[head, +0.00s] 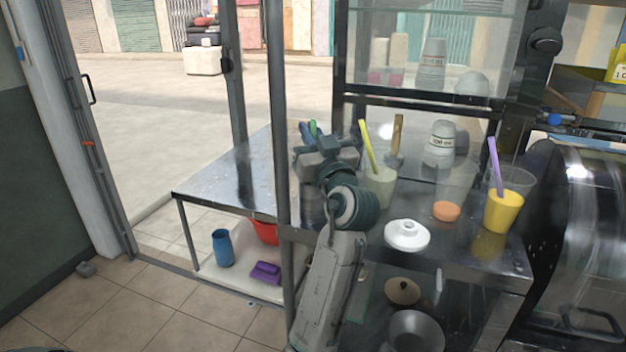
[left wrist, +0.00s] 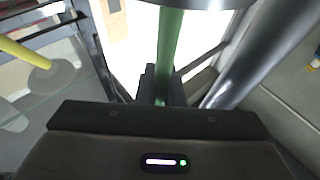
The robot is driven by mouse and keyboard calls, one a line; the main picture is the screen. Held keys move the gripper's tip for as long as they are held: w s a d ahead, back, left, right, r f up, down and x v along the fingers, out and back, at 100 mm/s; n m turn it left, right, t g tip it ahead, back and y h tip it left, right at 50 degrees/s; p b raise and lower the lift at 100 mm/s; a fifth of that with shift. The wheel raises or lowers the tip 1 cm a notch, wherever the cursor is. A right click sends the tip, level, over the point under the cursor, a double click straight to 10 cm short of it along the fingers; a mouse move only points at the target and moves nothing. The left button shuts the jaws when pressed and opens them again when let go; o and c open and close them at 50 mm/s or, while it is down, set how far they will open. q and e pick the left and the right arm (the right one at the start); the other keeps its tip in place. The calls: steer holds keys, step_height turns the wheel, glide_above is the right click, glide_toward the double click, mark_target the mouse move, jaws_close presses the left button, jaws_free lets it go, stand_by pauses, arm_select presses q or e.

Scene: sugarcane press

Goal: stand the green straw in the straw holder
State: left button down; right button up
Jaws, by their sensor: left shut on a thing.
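My left gripper (head: 327,152) is over the near left end of the steel counter. In the left wrist view its fingers (left wrist: 162,88) are shut on the green straw (left wrist: 170,45), which runs up the picture between them. In the head view only a short green tip of the straw (head: 313,127) shows above the gripper. A grey metal cylinder (head: 311,208), which looks like the straw holder, stands below the gripper, partly hidden by my arm. A curved metal rim (left wrist: 195,3) crosses the top of the wrist view. I cannot tell whether the straw is inside the holder.
A cup with a yellow straw (head: 367,145) stands just right of the gripper. A cup of yellow juice (head: 503,212) holds a purple straw (head: 495,165). A white lid (head: 407,235) lies on the counter. A vertical post (head: 278,120) rises close left of the gripper.

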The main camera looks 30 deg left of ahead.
arm_select(q)
steer(key=c, duration=1.5)
jaws_free()
steer(key=shift+r, duration=0.15)
step_height(320, 180, up, 7)
steer(key=p, duration=0.4)
steer(key=shift+f, duration=0.2)
